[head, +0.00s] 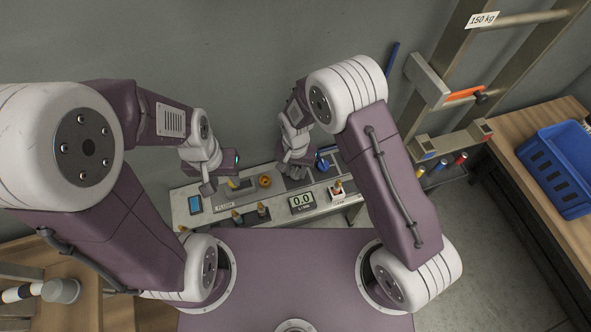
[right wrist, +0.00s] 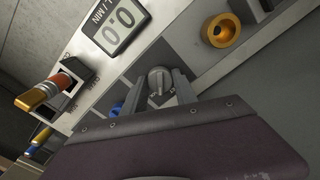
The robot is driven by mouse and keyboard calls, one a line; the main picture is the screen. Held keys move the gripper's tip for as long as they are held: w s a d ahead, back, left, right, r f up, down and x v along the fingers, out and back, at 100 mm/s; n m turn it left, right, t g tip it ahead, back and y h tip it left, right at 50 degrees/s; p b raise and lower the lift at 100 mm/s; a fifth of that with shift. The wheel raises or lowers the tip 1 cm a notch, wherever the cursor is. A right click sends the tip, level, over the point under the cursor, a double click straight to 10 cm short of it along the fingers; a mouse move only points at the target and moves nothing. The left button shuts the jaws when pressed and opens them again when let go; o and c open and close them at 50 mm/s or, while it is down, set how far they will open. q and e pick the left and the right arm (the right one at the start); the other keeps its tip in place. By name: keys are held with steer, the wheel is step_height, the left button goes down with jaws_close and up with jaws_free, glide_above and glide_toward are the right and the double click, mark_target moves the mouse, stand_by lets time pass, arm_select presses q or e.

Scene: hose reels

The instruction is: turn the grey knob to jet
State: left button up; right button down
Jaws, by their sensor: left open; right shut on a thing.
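The grey knob (right wrist: 158,82) shows in the right wrist view, set in the panel below the flow display. It sits between the two fingers of my right gripper (right wrist: 160,90), which is shut on it. Which mark the knob points to cannot be read. In the head view my right gripper (head: 295,174) is low over the middle of the bench panel and hides the knob. My left gripper (head: 208,188) is open and empty above the left part of the bench, apart from the knob.
The bench (head: 188,214) carries a display (head: 302,202) reading 0.0, a yellow ring-shaped fitting (head: 265,181), a blue-screened device (head: 195,204) and several orange-tipped nozzles. A blue crate (head: 560,160) stands on a wooden table at right.

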mark_target(296, 171)
steer(key=n, duration=0.4)
steer(key=shift+w+r, duration=0.1)
steer(key=shift+n, duration=2.1)
steer(key=c, duration=1)
jaws_free()
steer(key=shift+o, duration=0.2)
step_height(296, 171, up, 9)
steer(key=shift+r+b, duration=0.1)
steer(key=shift+b, duration=0.85)
steer(key=shift+d, duration=0.1)
